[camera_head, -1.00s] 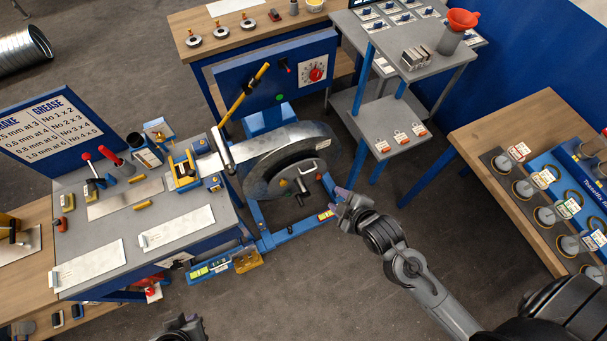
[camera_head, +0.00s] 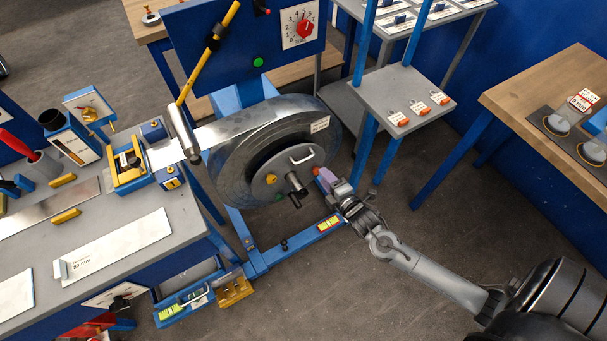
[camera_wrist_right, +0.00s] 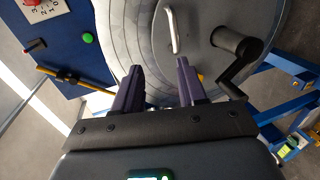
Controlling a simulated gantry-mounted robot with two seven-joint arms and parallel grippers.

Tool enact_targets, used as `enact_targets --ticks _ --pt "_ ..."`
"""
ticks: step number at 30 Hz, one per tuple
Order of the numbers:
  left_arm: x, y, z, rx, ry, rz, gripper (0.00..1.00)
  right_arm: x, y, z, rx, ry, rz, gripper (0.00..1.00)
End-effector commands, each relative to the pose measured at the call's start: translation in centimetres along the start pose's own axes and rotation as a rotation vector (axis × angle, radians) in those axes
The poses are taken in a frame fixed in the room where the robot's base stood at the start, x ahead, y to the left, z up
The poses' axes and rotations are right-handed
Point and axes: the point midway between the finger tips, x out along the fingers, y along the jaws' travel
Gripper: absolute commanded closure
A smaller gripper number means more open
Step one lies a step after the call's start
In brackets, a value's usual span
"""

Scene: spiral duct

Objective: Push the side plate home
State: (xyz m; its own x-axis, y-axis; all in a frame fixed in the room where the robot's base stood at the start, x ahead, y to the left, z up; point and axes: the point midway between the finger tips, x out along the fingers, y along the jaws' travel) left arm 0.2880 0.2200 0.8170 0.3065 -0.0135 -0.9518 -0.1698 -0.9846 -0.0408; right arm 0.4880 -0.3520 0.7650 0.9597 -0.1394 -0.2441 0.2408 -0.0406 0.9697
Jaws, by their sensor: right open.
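The side plate (camera_head: 285,173) is a grey disc on the near face of the large metal coil (camera_head: 235,150). It carries a bar handle, a black crank (camera_head: 295,185) and small coloured knobs. In the right wrist view the side plate (camera_wrist_right: 205,45) fills the upper middle, with its pale handle (camera_wrist_right: 172,30) just beyond my fingers. My right gripper (camera_head: 322,180) is open and empty, just right of the crank; its purple fingers (camera_wrist_right: 157,90) point at the plate, handle between their lines. I cannot tell whether they touch. My left gripper is not in view.
A blue stand (camera_head: 265,262) carries the coil, with a blue panel and red dial (camera_head: 304,28) behind. The workbench (camera_head: 150,210) is left; a small shelf (camera_head: 400,95) stands right. Floor is open at front right.

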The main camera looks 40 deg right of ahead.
Motion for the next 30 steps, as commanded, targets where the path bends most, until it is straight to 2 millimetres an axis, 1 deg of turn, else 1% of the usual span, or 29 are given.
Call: enact_targets --ticks 1,3,6,11,14,17,24,30 --pt "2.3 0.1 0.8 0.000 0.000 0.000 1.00 0.9 -1.9 0.1 -0.005 0.001 0.009 0.59" --pt "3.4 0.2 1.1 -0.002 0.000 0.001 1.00 1.5 -2.4 0.2 -0.009 0.002 0.018 0.59" --pt "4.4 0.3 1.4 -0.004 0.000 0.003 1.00 2.0 -3.0 0.2 -0.012 0.003 0.026 0.59" --pt "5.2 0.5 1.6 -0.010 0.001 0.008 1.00 2.7 -3.2 0.2 -0.011 0.003 0.034 0.59" --pt "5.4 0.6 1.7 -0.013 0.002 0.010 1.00 3.5 -3.2 0.2 -0.011 0.002 0.035 0.59" --pt "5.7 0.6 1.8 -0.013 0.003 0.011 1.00 4.7 -3.1 0.2 -0.010 0.002 0.036 0.59" --pt "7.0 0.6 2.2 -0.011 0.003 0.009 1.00 8.6 -3.0 0.2 -0.010 0.002 0.036 0.59" --pt "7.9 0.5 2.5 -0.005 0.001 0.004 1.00 11.4 -3.0 0.2 -0.010 0.002 0.034 0.59"
